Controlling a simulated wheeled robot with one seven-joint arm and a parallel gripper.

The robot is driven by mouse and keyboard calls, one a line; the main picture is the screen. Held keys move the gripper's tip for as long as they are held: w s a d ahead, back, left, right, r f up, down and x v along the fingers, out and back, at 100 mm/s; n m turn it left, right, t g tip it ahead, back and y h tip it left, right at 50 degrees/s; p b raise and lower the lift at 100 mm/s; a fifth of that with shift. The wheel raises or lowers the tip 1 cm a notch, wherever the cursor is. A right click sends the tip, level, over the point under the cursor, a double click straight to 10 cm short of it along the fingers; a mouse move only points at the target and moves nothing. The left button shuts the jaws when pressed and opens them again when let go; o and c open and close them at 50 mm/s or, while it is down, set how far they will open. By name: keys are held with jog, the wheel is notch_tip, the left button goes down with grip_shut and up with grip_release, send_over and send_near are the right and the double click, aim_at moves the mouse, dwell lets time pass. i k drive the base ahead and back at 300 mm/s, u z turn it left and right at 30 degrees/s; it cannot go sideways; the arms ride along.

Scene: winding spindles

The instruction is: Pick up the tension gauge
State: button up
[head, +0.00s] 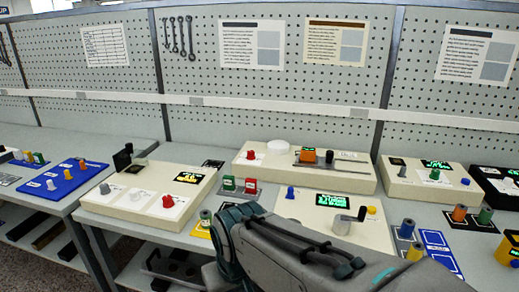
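I cannot tell for sure which thing is the tension gauge. A long cream unit (300,176) at the back middle carries an orange block (307,155), a dark part with a thin rod (347,156) and a white disc (279,147). A cream box (290,206) in front of it has a green display and a crank. Another cream box (112,195) at the left has a yellow-lit display and a dark upright part. My arm crosses the lower middle in front of the bench and hides part of it. My gripper's fingertips do not show.
A blue panel (62,180) with knobs lies on the left bench. Red and green switches (238,186) sit mid-bench. More display boxes (431,190) and coloured spools (460,213) stand at the right. A pegboard (200,70) with sheets and wrenches rises behind. A lower shelf holds dark parts.

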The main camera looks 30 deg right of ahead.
aim_at(307, 154)
jog(key=z, duration=0.3)
jog(key=i, duration=0.6)
jog(key=z, duration=0.6)
